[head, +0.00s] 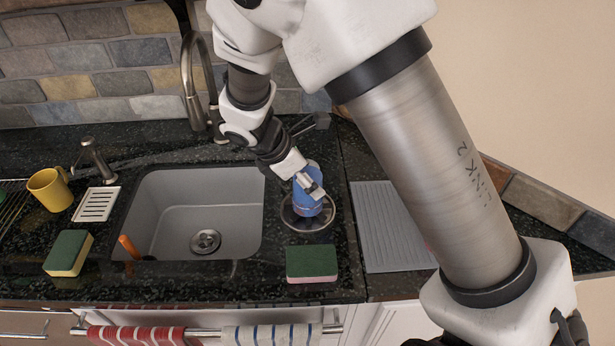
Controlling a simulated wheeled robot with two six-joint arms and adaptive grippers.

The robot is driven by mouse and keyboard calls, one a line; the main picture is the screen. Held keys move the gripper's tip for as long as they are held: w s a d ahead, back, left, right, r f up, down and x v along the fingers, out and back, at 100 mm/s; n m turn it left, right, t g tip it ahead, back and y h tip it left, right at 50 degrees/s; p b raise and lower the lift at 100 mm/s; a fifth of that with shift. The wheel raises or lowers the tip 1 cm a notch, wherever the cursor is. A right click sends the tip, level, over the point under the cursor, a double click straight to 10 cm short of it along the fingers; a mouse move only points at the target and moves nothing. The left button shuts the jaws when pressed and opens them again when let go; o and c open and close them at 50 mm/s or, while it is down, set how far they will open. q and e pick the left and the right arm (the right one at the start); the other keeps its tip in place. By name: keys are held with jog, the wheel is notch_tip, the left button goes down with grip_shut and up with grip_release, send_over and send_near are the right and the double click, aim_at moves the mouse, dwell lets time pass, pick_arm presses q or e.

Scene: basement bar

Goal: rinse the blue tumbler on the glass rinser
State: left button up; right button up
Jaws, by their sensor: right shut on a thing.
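The blue tumbler (306,203) is over the glass rinser (305,226), a round dark disc with a metal rim set in the counter right of the sink. My right gripper (312,186) is shut on the tumbler from above and behind, hiding part of it. The tumbler looks near upright, but I cannot tell which end is down or whether it touches the rinser. My left gripper is out of view.
A sink (180,215) with a tall faucet (190,85) lies to the left, an orange-handled thing (129,246) at its front left. A green sponge (312,263) sits just in front of the rinser. A yellow mug (49,189), another sponge (68,253) and a ribbed drainboard (390,225) are farther off.

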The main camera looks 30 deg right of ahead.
jog(key=shift+s+f, duration=0.1)
jog(key=shift+f, duration=0.3)
dwell(1.9)
notch_tip(320, 180, up, 7)
jog(key=p, duration=0.7)
jog(key=shift+r+p, duration=0.1)
jog(key=shift+p, duration=0.25)
dwell(0.3)
